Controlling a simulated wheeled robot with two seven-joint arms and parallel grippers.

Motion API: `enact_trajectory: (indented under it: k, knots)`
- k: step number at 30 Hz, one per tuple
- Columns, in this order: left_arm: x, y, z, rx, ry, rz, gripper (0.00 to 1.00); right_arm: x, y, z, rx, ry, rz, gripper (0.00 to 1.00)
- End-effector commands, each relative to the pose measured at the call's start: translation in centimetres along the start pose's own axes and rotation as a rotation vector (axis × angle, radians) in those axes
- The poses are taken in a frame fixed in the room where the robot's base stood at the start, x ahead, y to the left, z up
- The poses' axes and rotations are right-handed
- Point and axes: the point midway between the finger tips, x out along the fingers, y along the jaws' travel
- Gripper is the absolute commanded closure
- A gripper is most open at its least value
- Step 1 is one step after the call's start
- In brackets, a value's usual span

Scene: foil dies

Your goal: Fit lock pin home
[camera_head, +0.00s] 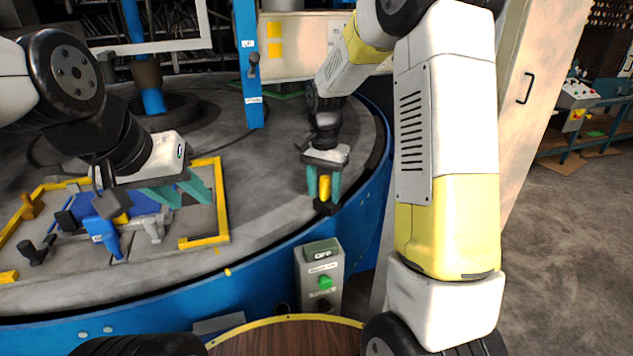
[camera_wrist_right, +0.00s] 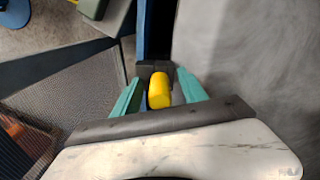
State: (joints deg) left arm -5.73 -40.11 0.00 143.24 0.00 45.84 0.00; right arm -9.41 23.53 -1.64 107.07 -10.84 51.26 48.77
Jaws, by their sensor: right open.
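The lock pin appears to be the yellow cylinder (camera_head: 324,188) standing at a black block (camera_head: 326,208) near the rim of the round grey table. It also shows in the right wrist view (camera_wrist_right: 160,91), in front of the black block (camera_wrist_right: 155,69). My right gripper (camera_head: 324,186) is open, with one teal finger on each side of the yellow cylinder. In the right wrist view a small gap shows beside the cylinder; how deep the pin sits is hidden. My left gripper (camera_head: 180,192) has its teal fingers apart, above the right part of the yellow-edged plate, and looks empty.
The yellow-edged plate (camera_head: 205,239) carries a blue fixture (camera_head: 104,235) with black and grey clamps. A grey control box (camera_head: 320,270) with a green button stands at the table's blue side. A blue post (camera_head: 248,70) rises behind. Bare table surface lies between the plate and the pin.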

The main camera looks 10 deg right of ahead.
Motion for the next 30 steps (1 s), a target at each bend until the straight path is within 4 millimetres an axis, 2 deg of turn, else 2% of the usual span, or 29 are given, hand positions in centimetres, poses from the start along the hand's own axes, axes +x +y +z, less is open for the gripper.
enact_trajectory:
  k: [9,15,30]
  knots:
    - [0.0,0.0,0.0,0.0,0.0,0.0,0.64,-5.1,-0.1,-0.1,0.0,0.003,-0.004,0.5]
    - [0.0,0.0,0.0,0.0,0.0,0.0,0.64,-7.2,0.0,0.0,0.0,0.002,-0.002,0.5]
    - [0.0,0.0,0.0,0.0,0.0,0.0,0.64,-7.5,0.0,0.0,0.0,0.001,-0.001,0.5]
